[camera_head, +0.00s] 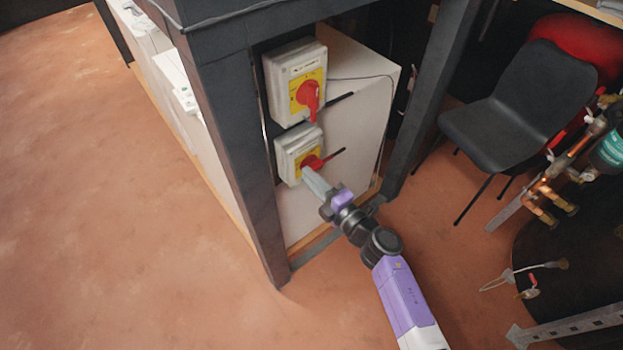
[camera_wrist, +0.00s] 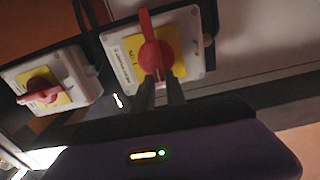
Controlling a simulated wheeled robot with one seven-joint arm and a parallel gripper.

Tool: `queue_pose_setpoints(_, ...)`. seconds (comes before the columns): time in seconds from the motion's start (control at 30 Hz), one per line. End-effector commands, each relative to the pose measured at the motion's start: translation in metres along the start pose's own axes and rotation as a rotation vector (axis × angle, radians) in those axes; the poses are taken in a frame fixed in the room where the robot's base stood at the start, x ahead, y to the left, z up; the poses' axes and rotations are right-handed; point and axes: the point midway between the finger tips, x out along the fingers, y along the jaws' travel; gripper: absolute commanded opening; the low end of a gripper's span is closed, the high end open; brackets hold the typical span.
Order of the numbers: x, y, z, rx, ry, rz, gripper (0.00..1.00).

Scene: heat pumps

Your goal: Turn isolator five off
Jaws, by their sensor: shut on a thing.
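The box labels are too small to read surely.
A dark post (camera_head: 226,130) stands just left of the isolators, and another (camera_head: 430,95) stands to the right. A black chair (camera_head: 530,105) and copper pipework (camera_head: 550,190) are further right. The floor at left is open.

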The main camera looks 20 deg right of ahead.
Motion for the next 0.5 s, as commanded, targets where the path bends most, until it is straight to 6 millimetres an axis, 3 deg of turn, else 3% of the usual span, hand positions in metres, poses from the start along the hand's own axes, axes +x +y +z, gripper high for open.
queue_pose_setpoints(0.5, -0.0009, -0.0033, -0.0012, -0.046, 0.002, -0.004, 0.00)
